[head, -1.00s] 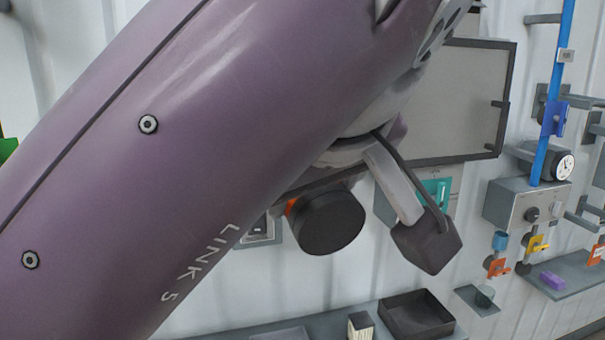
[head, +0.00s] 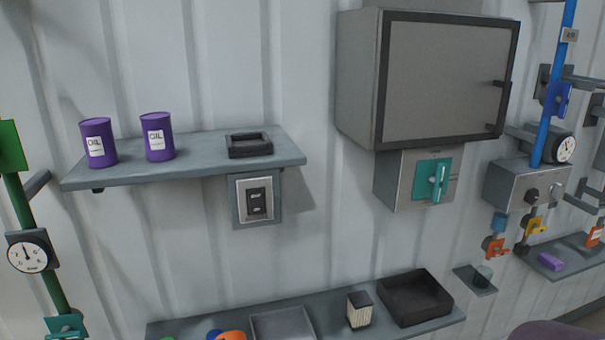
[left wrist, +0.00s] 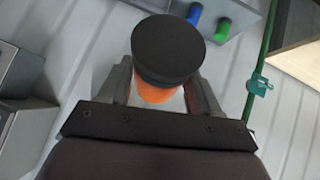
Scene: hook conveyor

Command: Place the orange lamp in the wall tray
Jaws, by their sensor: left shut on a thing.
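The orange lamp (left wrist: 158,94) shows in the left wrist view, with a wide black round end (left wrist: 167,48) toward the top. My left gripper (left wrist: 162,84) is shut on its orange part, one finger on each side. Neither the lamp nor this gripper shows in the head view. In the head view a small black tray (head: 249,152) sits on the upper wall shelf. A larger black tray (head: 415,302) and a grey tray (head: 283,325) sit on the lower shelf. I cannot tell which is the wall tray. My right gripper is in neither view.
Purple oil cans (head: 98,143) stand left of the small tray on the upper shelf (head: 200,168). A grey cabinet (head: 440,85) sticks out on the right. In the left wrist view a green pipe (left wrist: 268,42) and a blue cylinder (left wrist: 195,13) are near the lamp.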

